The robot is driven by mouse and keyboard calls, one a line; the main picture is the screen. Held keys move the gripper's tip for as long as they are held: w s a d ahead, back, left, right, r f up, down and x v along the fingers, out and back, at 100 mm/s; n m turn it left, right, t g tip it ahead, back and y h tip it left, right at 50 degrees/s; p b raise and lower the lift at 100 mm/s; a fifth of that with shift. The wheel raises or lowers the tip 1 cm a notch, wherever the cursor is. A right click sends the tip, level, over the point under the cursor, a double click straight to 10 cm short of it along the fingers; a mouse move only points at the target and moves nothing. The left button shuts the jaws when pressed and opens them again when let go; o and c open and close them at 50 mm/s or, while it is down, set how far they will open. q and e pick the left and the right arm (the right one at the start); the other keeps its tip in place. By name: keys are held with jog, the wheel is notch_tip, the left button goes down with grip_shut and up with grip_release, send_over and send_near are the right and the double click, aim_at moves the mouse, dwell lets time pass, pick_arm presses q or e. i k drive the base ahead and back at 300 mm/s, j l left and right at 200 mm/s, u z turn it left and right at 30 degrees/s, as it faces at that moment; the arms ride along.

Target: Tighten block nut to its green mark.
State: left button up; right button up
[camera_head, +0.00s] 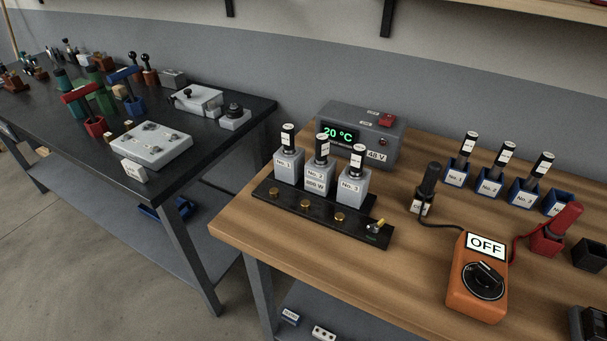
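A light grey block (152,147) lies on the black table at left, with several small metal fittings on its top. I cannot tell which fitting is the block nut, and I see no green mark on it at this size. A small white label card (133,170) stands at its front corner. Neither of my grippers is in view.
A grey clamp-like device (197,99) and a black-knobbed box (235,116) sit right of the block. The wooden table (300,258) holds three numbered grey units, a display box (362,133) reading 20 °C and an orange meter (477,277) reading OFF. A gap separates the tables.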

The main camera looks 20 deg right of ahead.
aim_at(374, 228)
jog(key=z, duration=1.25)
